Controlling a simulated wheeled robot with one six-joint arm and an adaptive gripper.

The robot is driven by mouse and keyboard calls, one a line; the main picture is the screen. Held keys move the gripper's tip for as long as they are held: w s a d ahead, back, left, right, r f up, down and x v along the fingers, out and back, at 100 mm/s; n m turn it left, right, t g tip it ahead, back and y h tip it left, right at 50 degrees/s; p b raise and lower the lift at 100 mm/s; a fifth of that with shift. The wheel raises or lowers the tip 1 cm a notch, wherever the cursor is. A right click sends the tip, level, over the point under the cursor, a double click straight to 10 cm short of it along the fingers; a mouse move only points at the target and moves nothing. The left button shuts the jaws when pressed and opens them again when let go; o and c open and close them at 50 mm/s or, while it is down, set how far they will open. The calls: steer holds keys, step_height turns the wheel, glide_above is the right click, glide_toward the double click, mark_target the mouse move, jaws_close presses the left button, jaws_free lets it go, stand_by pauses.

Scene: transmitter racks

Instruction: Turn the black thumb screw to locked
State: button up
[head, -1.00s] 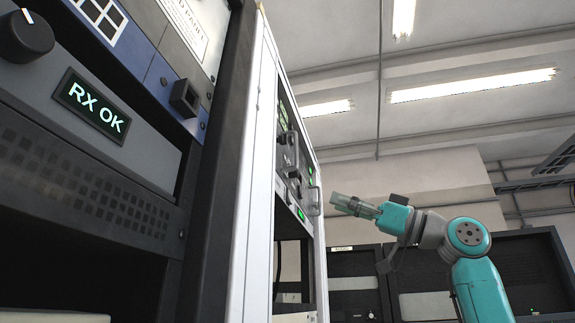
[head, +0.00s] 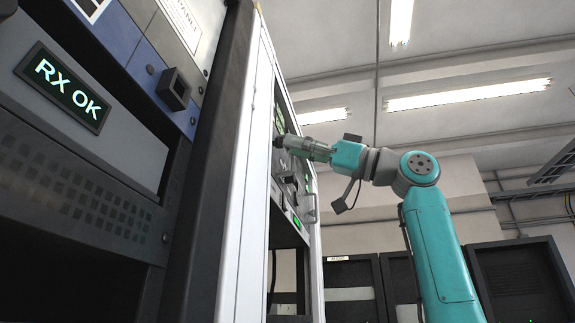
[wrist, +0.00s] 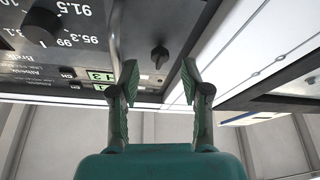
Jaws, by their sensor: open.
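A small black screw (wrist: 160,55) with a flat grip sits on the dark rack panel in the wrist view. It looks like the thumb screw, and its grip points roughly up and down in the picture. My gripper (wrist: 159,80) is open, its two green-padded fingers on either side of the screw in the picture. The screw appears beyond the fingertips, and I see no contact. In the head view my gripper (head: 287,143) is at the panel of the white-framed rack, and the screw cannot be made out there.
A large black dial (wrist: 40,27) with frequency numbers and small green displays (wrist: 100,75) are left of the screw in the wrist view. A metal handle (wrist: 115,40) stands close to the left finger. The pale rack frame (wrist: 225,50) is at right.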

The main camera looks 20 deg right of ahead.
steer(key=shift+x, duration=1.3)
steer(key=shift+c, duration=0.2)
jaws_close()
steer(key=shift+m, duration=0.3)
steer(key=shift+s+a+r+m+t+h, duration=0.1)
steer(key=shift+m+t+h, duration=1.1)
steer(key=shift+m, duration=2.7)
steer(key=shift+s+a+r+m+t+h, duration=0.1)
steer(key=shift+m+t+h, duration=0.35)
steer(key=shift+m+h, duration=2.45)
steer(key=shift+s+m+t+h, duration=0.1)
steer(key=shift+m+t+h, duration=0.6)
steer(key=shift+m, duration=4.2)
